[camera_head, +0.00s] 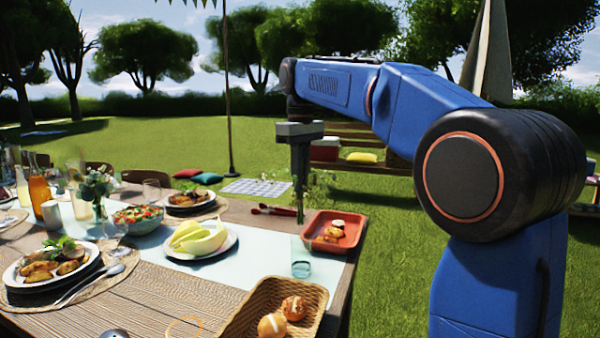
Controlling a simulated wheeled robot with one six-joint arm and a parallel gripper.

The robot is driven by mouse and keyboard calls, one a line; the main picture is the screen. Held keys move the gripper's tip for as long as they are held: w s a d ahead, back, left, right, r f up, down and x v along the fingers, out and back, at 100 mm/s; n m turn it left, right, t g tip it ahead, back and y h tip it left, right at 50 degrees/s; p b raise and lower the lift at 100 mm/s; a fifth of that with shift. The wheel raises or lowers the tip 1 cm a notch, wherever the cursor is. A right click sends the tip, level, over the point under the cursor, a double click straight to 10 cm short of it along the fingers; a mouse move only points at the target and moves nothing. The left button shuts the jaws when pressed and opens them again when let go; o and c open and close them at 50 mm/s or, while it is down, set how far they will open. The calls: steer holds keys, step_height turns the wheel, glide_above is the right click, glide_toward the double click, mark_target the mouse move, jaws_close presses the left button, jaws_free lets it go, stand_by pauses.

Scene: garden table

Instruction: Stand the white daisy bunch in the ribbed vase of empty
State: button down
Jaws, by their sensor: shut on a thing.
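My gripper (300,178) points down above the far right part of the table, near the red tray. It is shut on a thin green bunch with small whitish flowers (321,183), which fits the white daisy bunch. The flowers spread to the right of the fingers, and the details are too small to make out. A clear, empty-looking glass vessel (301,262) stands on the pale runner, nearer than the gripper; I cannot tell whether it is ribbed. A glass vase with leafy greenery (98,205) stands at the left.
A red tray with food (345,244) sits at the table's right edge. A wicker basket with rolls (231,325) is in front. A plate with pale green fruit (226,247), a salad bowl (137,228) and an orange bottle (40,190) stand left. Bare wood shows at front left.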

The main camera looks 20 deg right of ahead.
mark_target(301, 222)
steer(key=shift+f, duration=4.95)
steer(key=c, duration=1.7)
jaws_free()
step_height(301, 222, up, 17)
steer(key=shift+r, duration=0.15)
steer(key=shift+s+d, duration=0.1)
